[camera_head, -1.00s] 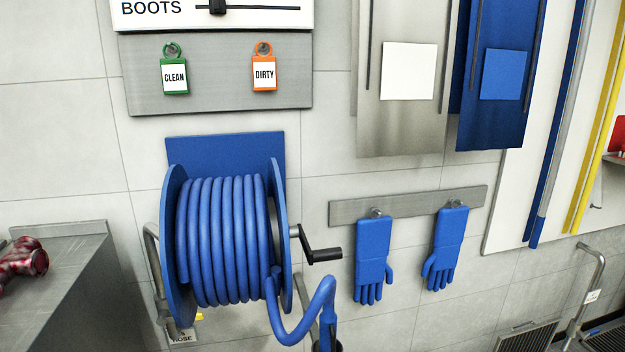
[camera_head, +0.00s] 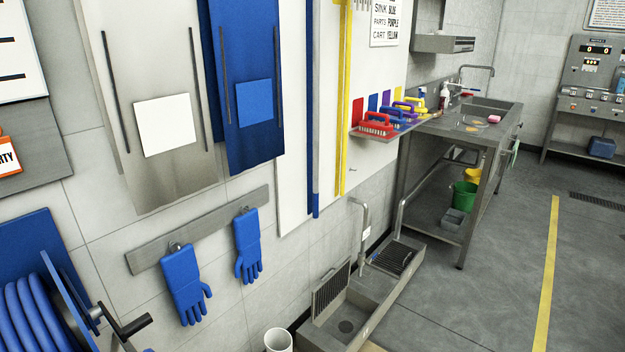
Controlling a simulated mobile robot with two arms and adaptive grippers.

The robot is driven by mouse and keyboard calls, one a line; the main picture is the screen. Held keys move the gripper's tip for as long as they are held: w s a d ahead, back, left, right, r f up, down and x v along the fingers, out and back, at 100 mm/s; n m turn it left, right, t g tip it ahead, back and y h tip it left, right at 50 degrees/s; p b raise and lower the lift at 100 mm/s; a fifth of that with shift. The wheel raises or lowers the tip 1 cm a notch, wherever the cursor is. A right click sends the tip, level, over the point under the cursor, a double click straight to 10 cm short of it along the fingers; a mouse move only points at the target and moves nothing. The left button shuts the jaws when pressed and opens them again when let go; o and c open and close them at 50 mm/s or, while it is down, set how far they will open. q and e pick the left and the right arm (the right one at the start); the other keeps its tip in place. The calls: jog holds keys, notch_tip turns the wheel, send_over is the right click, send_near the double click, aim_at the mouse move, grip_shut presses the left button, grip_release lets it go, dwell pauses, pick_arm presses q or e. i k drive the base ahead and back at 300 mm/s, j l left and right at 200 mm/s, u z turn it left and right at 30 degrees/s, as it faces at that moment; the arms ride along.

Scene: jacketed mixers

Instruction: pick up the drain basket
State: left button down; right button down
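I cannot make out anything that is clearly the drain basket. A low steel floor basin (camera_head: 378,312) stands against the wall at lower centre. A steel sink bench (camera_head: 447,128) stands farther back. A small grey bin (camera_head: 455,219) sits on its lower shelf, too small to tell in detail. Neither of my grippers is in view.
A white bucket (camera_head: 278,341) stands left of the basin. Green (camera_head: 465,194) and yellow (camera_head: 473,175) buckets sit under the bench. A blue hose reel (camera_head: 30,318) and blue gloves (camera_head: 184,283) are on the left wall. The floor (camera_head: 480,295) at right is open.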

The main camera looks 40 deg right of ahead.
aim_at(453, 220)
jog(key=z, duration=2.15)
jog(key=i+l, duration=0.4)
jog(key=l, duration=0.25)
jog(key=i+l, duration=0.2)
jog(key=i, duration=0.25)
jog(key=i+l+z, duration=0.1)
jog(key=i+l, duration=0.15)
jog(key=i, duration=0.15)
jog(key=i+l+z, duration=0.1)
jog(key=i, duration=0.35)
jog(key=i+l, duration=0.25)
jog(key=i, duration=0.15)
